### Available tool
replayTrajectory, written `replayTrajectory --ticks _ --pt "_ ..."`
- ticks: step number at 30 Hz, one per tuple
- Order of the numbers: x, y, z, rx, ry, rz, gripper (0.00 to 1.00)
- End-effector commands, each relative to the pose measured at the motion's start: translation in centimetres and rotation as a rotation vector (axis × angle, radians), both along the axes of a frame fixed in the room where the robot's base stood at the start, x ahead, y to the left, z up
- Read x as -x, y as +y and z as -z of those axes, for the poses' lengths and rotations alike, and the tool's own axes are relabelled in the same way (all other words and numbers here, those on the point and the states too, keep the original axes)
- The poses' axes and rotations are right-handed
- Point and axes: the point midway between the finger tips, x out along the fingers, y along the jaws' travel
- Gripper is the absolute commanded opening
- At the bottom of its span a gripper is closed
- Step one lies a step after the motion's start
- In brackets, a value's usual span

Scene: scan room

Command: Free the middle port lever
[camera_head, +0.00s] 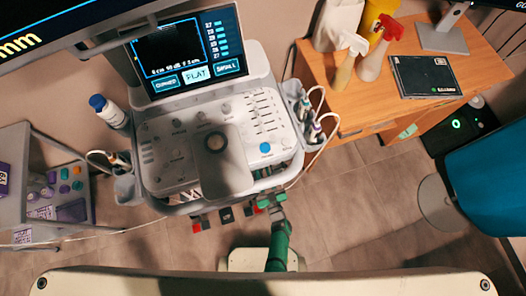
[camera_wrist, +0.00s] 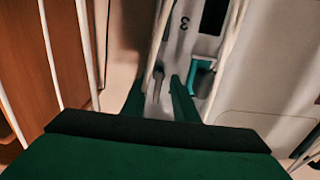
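The ultrasound machine (camera_head: 165,140) stands in the middle of the head view. Its ports lie under the front edge of the console, where small red and black pieces (camera_head: 225,215) show. My green gripper (camera_head: 271,200) is at the right end of this row, partly under the console edge. In the wrist view my two green fingers (camera_wrist: 160,98) are apart. A narrow grey lever-like piece (camera_wrist: 158,84) shows between them, with no clear contact. A teal handle (camera_wrist: 202,76) is just right of the right finger. A label "3" (camera_wrist: 184,22) is above. I cannot tell which piece is the middle lever.
White cables (camera_wrist: 233,45) run past the port face, one close to the grey piece. A cable (camera_head: 325,135) also hangs at the console's right side. A wooden desk (camera_head: 320,65) with spray bottles is at right. A grey cart (camera_head: 45,195) is at left.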

Motion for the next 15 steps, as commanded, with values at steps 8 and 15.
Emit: replayTrajectory --ticks 8,15 --pt "4.6 -1.6 0.1 0.001 0.004 0.004 0.27" --pt "8.2 -2.9 0.1 0.0 0.002 0.005 0.27"
